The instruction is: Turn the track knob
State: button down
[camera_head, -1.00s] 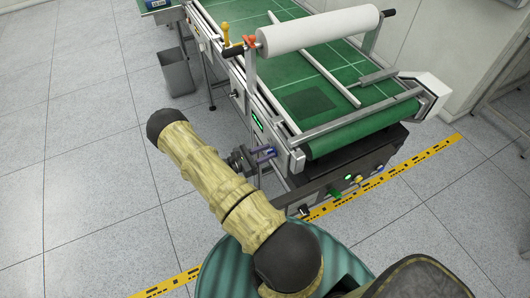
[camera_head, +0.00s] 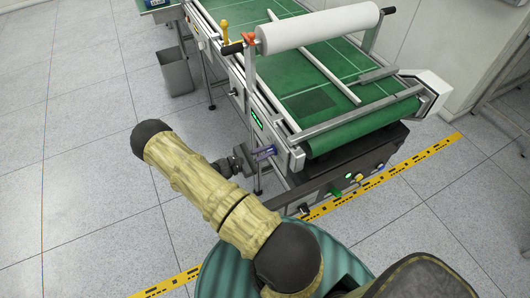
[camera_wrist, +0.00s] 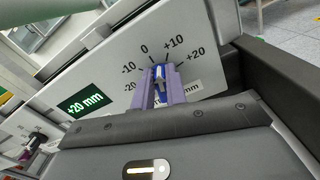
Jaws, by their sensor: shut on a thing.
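The track knob (camera_wrist: 160,76) is blue and sits on a white panel with a scale from -20 to +20 in the wrist view. My gripper (camera_wrist: 161,90) has its two purple fingers shut on the knob, one on each side. The knob's white-marked tip points up, between the 0 and +10 marks as far as I can tell. A green display (camera_wrist: 85,104) left of the dial reads +20 mm. In the head view my gripper (camera_head: 266,152) reaches the side panel of the conveyor (camera_head: 360,130); the knob is hidden there. The fingers partly cover the panel's lower label.
A black control box (camera_head: 350,170) with several buttons sits under the conveyor's near end. A white roll (camera_head: 318,28) spans the green belt. A grey bin (camera_head: 175,72) stands at the left. The floor left of my arm is clear.

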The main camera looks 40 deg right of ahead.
jog(key=m+b, duration=0.1)
jog(key=m, duration=0.3)
jog(key=f+m+b, duration=0.1)
jog(key=m, duration=0.3)
jog(key=s+m+b, duration=0.1)
jog(key=m, duration=0.3)
jog(key=shift+a+f+m, duration=0.15)
jog(key=shift+m, duration=0.25)
jog(key=c, duration=1.4)
grip_release()
jog(key=shift+c, duration=0.2)
jog(key=b+v, duration=0.3)
jog(key=v, duration=1.4)
jog(key=shift+a, duration=0.2)
jog(key=shift+s, duration=0.15)
